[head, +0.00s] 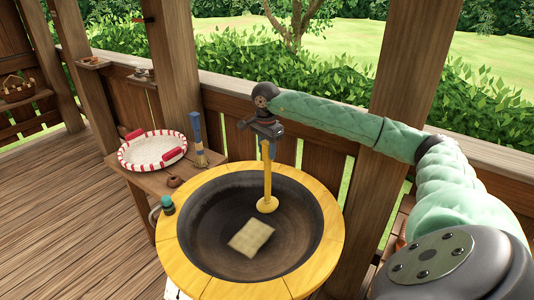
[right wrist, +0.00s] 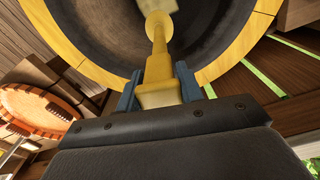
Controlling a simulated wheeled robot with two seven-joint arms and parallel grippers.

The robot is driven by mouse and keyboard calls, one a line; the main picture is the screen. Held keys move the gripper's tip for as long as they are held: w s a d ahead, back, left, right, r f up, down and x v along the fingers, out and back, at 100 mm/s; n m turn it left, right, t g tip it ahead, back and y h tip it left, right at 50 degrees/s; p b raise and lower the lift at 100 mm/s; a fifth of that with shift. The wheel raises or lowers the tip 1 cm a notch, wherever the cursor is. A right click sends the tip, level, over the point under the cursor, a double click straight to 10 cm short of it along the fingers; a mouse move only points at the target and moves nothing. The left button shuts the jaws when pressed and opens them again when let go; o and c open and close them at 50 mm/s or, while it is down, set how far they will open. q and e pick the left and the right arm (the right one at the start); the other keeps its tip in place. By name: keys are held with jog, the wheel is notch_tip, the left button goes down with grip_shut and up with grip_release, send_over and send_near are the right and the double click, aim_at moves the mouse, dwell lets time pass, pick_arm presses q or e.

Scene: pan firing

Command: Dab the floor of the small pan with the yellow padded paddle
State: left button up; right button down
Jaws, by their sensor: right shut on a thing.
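The pan (head: 212,255) is a dark, wide bowl set in a yellow rim; it also shows in the right wrist view (right wrist: 100,25). My right gripper (head: 267,152) is above its far side, shut on the upper handle of the yellow paddle (head: 267,185). The paddle points down into the bowl and ends in a round yellow disc. Its handle sits between the blue fingers in the right wrist view (right wrist: 158,92). A pale, square pad (head: 251,237) shows on the bowl floor, just nearer than the disc. I cannot tell whether disc and floor touch. My left gripper is out of view.
A red-and-white tray (head: 128,158) and an upright blue-handled brush (head: 198,140) are on a wooden shelf left of the pan. A green-topped jar (head: 167,205) is at the rim's left. A wooden railing (head: 235,95) and a post (head: 405,70) stand behind.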

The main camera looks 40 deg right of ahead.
jog(key=shift+r+p, duration=1.1)
jog(key=shift+r, duration=2.65)
